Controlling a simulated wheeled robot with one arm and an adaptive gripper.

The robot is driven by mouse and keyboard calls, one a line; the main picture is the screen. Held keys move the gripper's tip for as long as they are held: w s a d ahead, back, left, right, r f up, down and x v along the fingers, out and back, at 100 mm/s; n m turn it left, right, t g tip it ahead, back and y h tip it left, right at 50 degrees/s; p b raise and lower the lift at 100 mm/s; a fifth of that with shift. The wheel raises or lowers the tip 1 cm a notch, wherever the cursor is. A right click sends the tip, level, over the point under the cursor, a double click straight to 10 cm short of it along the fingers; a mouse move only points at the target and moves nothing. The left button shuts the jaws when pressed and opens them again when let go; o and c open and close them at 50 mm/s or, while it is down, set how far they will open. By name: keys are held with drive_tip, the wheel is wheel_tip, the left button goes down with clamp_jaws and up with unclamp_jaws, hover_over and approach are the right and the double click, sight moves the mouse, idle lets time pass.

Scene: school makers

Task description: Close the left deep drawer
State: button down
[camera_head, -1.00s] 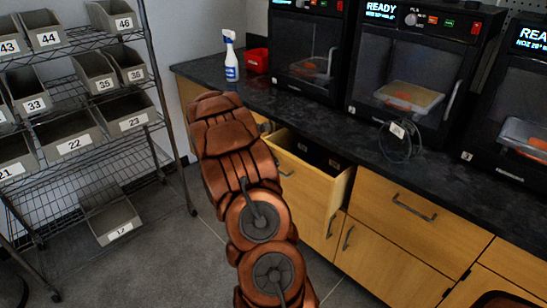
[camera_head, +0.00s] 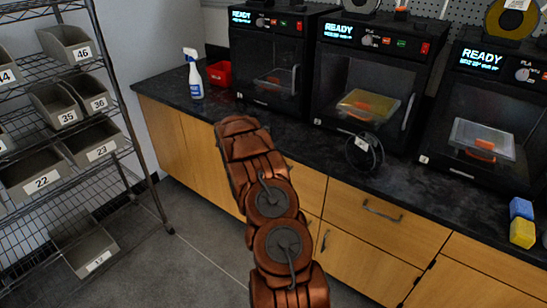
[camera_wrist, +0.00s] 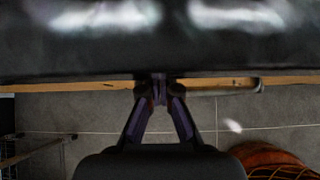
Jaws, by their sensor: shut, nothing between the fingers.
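The left deep drawer (camera_head: 305,190) is a light wood front under the dark counter, partly hidden behind my copper-coloured arm in the head view. Its visible right part looks flush with the cabinet, and no open interior shows. In the wrist view, my gripper (camera_wrist: 160,88) is shut and empty. Its fingertips are at a thin wooden edge (camera_wrist: 212,84) just below the dark countertop; I cannot tell if they touch it. A handle-like bar shows at that edge's right end. My gripper is hidden behind the arm in the head view.
The dark countertop (camera_head: 300,140) carries several 3D printers, a spray bottle (camera_head: 194,75), a red bin (camera_head: 219,73) and a cable coil (camera_head: 364,152). A closed drawer (camera_head: 385,215) is to the right. A wire shelf (camera_head: 60,120) with numbered bins stands left, with grey floor between.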

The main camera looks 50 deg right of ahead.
drive_tip(key=shift+d+r, duration=0.15)
drive_tip(key=shift+d, duration=0.2)
drive_tip(key=shift+s+d+r, duration=0.15)
drive_tip(key=shift+d, duration=0.05)
drive_tip(key=shift+r, duration=0.1)
drive_tip(key=p+v, duration=0.2)
drive_tip(key=v, duration=0.8)
drive_tip(key=shift+w+a+f, duration=0.25)
drive_tip(key=shift+a+f, duration=0.1)
drive_tip(key=shift+a, duration=0.1)
